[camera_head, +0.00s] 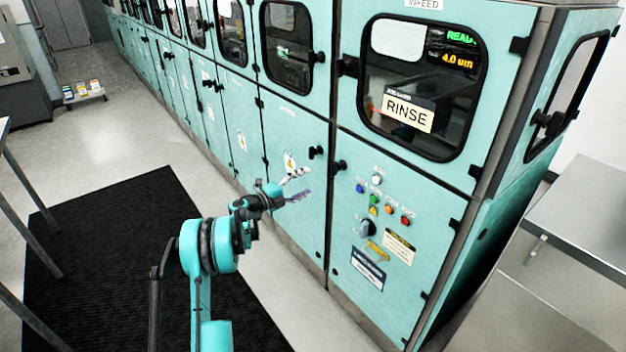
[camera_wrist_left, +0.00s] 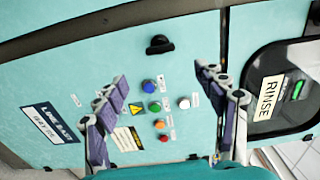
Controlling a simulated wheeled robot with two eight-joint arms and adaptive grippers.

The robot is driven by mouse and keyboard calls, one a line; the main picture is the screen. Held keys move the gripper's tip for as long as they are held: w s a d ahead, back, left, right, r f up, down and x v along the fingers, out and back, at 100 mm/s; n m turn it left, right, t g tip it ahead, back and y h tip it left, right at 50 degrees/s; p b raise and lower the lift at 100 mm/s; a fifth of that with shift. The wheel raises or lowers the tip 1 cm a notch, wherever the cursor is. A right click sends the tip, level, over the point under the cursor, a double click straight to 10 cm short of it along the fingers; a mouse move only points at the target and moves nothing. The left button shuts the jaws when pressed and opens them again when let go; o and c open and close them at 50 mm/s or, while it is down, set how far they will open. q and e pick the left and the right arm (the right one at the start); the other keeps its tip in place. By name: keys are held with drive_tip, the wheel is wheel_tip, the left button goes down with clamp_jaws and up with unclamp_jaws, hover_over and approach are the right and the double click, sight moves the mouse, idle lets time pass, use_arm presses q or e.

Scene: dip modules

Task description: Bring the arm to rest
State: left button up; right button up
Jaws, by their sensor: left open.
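My left arm rises from the bottom of the head view, and its gripper (camera_head: 298,184) is open and empty in front of the teal machine's lower panels. In the left wrist view the two fingers of my left gripper (camera_wrist_left: 165,115) stand wide apart. Between them shows a panel of coloured buttons: blue (camera_wrist_left: 149,87), green (camera_wrist_left: 154,107), white (camera_wrist_left: 184,103), orange and red. The fingers look apart from the buttons. My right gripper is not in view.
The teal machine (camera_head: 290,140) runs along the right, with a RINSE window (camera_head: 408,113) and a button panel (camera_head: 385,205). A black mat (camera_head: 110,250) covers the floor. A metal table (camera_head: 585,225) stands at the right. Table legs (camera_head: 28,195) are at the left.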

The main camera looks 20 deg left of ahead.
use_arm(q)
drive_tip(key=shift+s, duration=0.15)
idle(0.3)
drive_tip(key=d+r+n+t+y, duration=0.2)
drive_tip(key=r+n+y, duration=0.15)
drive_tip(key=r, duration=0.65)
drive_tip(key=d+r+n+t+y, duration=0.1)
drive_tip(key=r+n+t+y, duration=0.3)
drive_tip(key=r, duration=0.6)
drive_tip(key=s+d+r+n+g+y, duration=0.25)
drive_tip(key=s+r+n+y, duration=0.25)
drive_tip(key=s+n, duration=0.35)
drive_tip(key=s+d+f+n+g+h, duration=0.1)
drive_tip(key=s+d+f+g, duration=0.3)
drive_tip(key=s, duration=0.7)
drive_tip(key=s+d+f+n+g+h, duration=0.2)
drive_tip(key=s+d+f+n+g, duration=0.1)
drive_tip(key=s+d+f, duration=0.5)
drive_tip(key=s+d+f+n+g+h, duration=0.1)
drive_tip(key=s+d+f+n+g, duration=0.2)
drive_tip(key=s+f, duration=0.7)
drive_tip(key=s+d+g, duration=0.2)
drive_tip(key=s+d, duration=0.1)
drive_tip(key=s, duration=0.2)
drive_tip(key=shift+s+d+f, duration=0.15)
drive_tip(key=shift+d+f, duration=0.2)
